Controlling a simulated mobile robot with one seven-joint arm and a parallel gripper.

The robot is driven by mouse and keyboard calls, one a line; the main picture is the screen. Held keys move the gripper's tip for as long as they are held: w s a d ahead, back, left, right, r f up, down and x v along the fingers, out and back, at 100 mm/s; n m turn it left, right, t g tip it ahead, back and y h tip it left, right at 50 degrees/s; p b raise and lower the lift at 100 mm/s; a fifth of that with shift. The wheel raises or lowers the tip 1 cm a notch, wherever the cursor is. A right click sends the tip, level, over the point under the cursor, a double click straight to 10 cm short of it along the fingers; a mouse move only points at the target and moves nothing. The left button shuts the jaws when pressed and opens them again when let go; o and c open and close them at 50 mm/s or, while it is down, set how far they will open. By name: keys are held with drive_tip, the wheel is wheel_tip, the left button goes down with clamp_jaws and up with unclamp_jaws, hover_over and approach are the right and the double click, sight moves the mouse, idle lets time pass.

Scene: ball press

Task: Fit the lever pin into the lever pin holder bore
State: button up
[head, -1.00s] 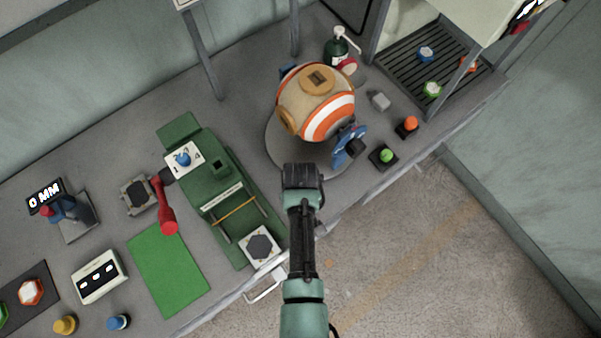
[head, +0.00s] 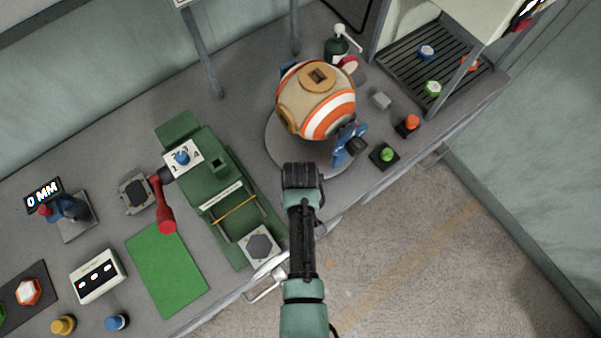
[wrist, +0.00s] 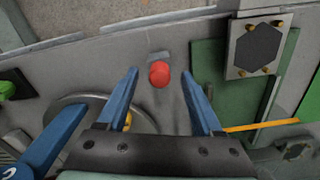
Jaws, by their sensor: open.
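My gripper (wrist: 160,76) is open, with its two blue fingers spread in the wrist view. A round red-topped piece (wrist: 159,73), which looks like the lever pin, shows between the fingertips. A small grey part (wrist: 158,56) shows just behind it. I see no firm contact with either finger, and cannot tell its height from the table. In the head view my dark gripper body (head: 301,176) points away, hiding its fingers and this red piece. The green press (head: 222,195) stands to its left, with a square opening on top. I cannot tell which opening is the holder bore.
A red lever (head: 163,208) sticks out left of the press. A green mat (head: 165,272) is clear at the lower left.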

wheel_tip(320, 180, up, 13)
drive_tip(key=shift+f+b, duration=0.15)
drive_tip(key=shift+b, duration=0.2)
idle(0.6)
drive_tip(key=w+r+m+t+b, duration=0.1)
drive_tip(key=w+r+t+b, duration=0.1)
drive_tip(key=w+r+t, duration=1.2)
drive_tip(key=w+r, duration=0.2)
drive_tip(key=r, duration=0.6)
drive_tip(key=w+r, duration=0.3)
drive_tip(key=r, duration=0.6)
drive_tip(key=s+r+m+t+b, duration=0.2)
drive_tip(key=r+t, duration=0.5)
drive_tip(key=r, duration=1.1)
drive_tip(key=s+r+m+t, duration=0.1)
drive_tip(key=s+r+t, duration=0.5)
drive_tip(key=s+r, duration=0.6)
wheel_tip(320, 180, up, 3)
drive_tip(key=shift+s+f, duration=0.1)
drive_tip(key=shift+s, duration=0.3)
